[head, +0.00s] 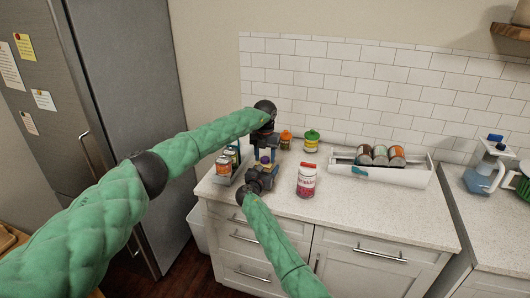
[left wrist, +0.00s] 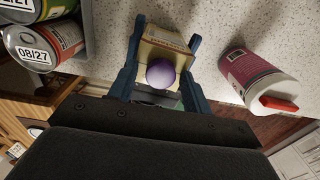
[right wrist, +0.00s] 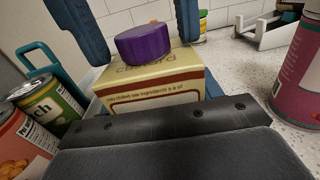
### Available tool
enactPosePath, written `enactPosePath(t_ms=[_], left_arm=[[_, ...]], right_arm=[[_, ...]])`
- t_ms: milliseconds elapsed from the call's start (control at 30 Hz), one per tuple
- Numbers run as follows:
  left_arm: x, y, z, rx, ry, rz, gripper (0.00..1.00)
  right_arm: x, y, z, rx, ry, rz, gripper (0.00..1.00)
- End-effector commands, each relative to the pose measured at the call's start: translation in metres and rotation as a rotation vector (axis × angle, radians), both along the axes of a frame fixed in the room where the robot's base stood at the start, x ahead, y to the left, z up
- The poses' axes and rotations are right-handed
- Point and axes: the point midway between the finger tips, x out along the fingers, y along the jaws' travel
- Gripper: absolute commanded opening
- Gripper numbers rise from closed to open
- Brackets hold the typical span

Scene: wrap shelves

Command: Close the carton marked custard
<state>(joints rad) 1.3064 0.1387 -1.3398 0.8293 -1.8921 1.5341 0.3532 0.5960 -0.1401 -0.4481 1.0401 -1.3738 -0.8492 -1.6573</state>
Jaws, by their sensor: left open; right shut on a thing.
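The custard carton (right wrist: 150,85) is a cream and tan box with its name on the side and a purple cap (right wrist: 143,43) on top in the right wrist view. In the left wrist view the purple cap (left wrist: 161,73) is between my left fingers. My right gripper (head: 262,172) is shut on the carton body low down, its fingers mostly hidden by the box. My left gripper (head: 264,142) comes from above, open, with its fingers apart on either side of the cap. Whether the cap is seated fully I cannot tell.
A pink and white bottle with a red top (head: 307,181) stands right of the carton. A holder with cans (head: 227,165) is at the left. Jars with orange (head: 286,140) and green (head: 311,141) lids stand behind. A white tray (head: 410,178) holds several cans. The counter front is clear.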

Motion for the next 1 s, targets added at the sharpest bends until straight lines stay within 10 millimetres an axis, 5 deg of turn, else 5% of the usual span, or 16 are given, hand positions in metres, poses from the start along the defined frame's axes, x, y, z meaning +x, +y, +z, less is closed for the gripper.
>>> enactPosePath(t_ms=[167, 400, 667, 700, 800, 1000], left_arm=[[0.0000, -0.0001, 0.0001, 0.000, 0.000, 0.000, 0.49], [0.0001, 0.0002, 0.0003, 0.000, 0.000, 0.000, 0.06], [0.0003, 0.0005, 0.0004, 0.001, 0.000, 0.000, 0.03], [0.0003, 0.0006, 0.0004, 0.001, 0.000, 0.000, 0.39], [0.0002, 0.0004, 0.0004, 0.001, 0.000, 0.000, 0.56], [0.0001, 0.0002, 0.0004, 0.000, 0.000, 0.000, 0.56]], right_arm=[[0.0000, 0.0002, -0.0001, 0.000, 0.000, 0.000, 0.00], [-0.0001, 0.0001, -0.0001, 0.000, 0.000, 0.000, 0.00], [0.0000, 0.0000, -0.0001, 0.000, 0.000, 0.000, 0.00], [0.0000, -0.0001, -0.0001, 0.000, 0.000, 0.000, 0.00], [0.0000, -0.0001, -0.0002, 0.000, 0.000, 0.000, 0.00], [0.0000, -0.0001, -0.0002, 0.000, 0.000, 0.000, 0.00]])
